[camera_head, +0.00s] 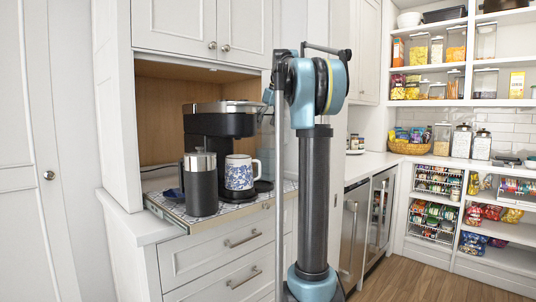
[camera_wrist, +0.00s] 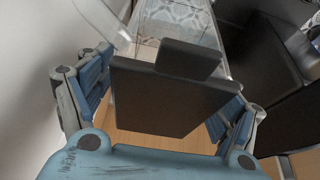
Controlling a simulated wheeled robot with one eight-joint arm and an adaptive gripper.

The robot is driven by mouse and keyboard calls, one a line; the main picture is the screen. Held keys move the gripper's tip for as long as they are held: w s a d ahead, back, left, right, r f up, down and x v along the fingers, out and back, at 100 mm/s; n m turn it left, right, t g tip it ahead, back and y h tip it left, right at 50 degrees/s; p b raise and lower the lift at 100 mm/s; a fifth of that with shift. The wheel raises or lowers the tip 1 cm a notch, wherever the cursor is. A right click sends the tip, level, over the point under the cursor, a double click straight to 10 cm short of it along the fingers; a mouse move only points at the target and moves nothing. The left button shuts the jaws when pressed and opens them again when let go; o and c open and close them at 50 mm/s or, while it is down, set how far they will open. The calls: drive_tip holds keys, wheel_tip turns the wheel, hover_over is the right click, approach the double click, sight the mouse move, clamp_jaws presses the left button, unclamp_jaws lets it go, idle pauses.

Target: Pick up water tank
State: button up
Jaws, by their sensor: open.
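The water tank has a dark grey lid (camera_wrist: 175,95) with a raised tab, and clear walls (camera_wrist: 185,22) through which a patterned surface shows. My gripper (camera_wrist: 160,98) is open, with one blue-padded finger on each side of the lid. I cannot tell whether either finger touches it. The black coffee machine (camera_head: 222,122) stands in the cabinet nook, and its dark body (camera_wrist: 265,75) is at the right of the wrist view. In the head view my gripper (camera_head: 268,97) is mostly hidden behind my arm at the machine's right side, and the tank cannot be made out clearly there.
The nook's side wall is close on the right. Pantry shelves (camera_head: 476,103) are farther off.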

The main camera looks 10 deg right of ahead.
drive_tip(key=shift+w+a+f, duration=0.1)
drive_tip(key=shift+f, duration=0.35)
clamp_jaws()
drive_tip(key=shift+r, duration=0.1)
drive_tip(key=shift+r, duration=4.95)
